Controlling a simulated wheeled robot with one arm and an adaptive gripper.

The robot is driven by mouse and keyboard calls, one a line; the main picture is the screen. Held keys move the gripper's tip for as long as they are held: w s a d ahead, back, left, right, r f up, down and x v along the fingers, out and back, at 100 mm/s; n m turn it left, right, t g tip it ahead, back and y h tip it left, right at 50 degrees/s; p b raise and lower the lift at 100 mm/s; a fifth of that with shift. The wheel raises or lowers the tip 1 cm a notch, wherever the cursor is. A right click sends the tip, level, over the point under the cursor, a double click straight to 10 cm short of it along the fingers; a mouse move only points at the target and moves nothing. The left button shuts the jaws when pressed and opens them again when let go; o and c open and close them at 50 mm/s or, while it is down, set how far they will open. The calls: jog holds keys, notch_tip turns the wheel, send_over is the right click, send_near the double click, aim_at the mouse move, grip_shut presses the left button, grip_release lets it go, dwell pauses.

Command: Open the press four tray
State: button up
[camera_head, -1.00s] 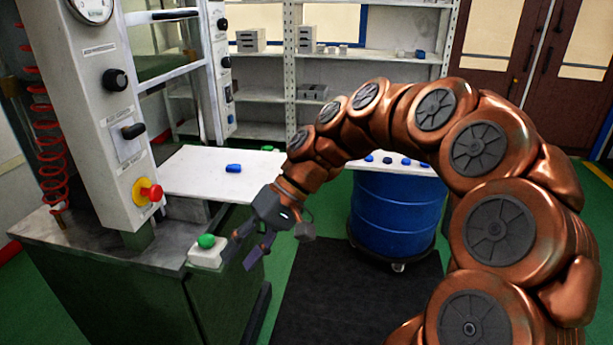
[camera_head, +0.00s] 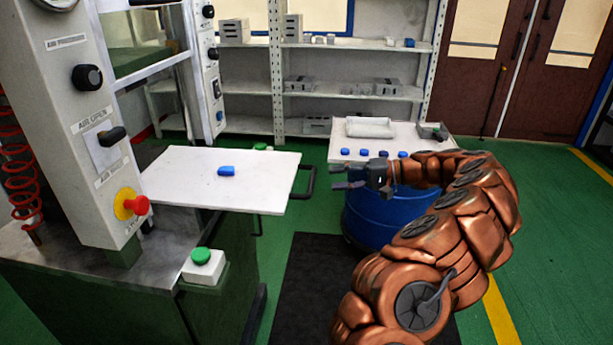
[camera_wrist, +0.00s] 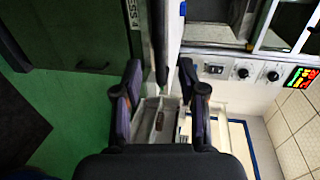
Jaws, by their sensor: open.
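The press tray is a flat white plate (camera_head: 255,165) sticking out of the press toward the right in the head view. A dark handle (camera_head: 308,182) is on its right end. A blue piece (camera_head: 228,171) lies on the plate. My gripper (camera_head: 338,177) is open and empty just right of the handle, fingers pointing left at it, with a small gap. In the wrist view both fingers (camera_wrist: 160,72) are spread, and a dark upright bar, seemingly the handle (camera_wrist: 160,45), shows ahead between the tips. The green press side (camera_wrist: 70,35) carries a partly cut-off label ending in 4.
The control column with a red knob (camera_head: 138,205) stands at the left. A white box with a green button (camera_head: 201,257) sits on the press corner. A blue drum (camera_head: 378,220) with a white top stands behind my arm. Shelves (camera_head: 350,90) are at the back.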

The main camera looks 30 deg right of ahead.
aim_at(312, 178)
jog(key=shift+p+x, duration=0.95)
jog(key=shift+x, duration=2.9)
grip_shut()
jog(key=shift+r, duration=0.1)
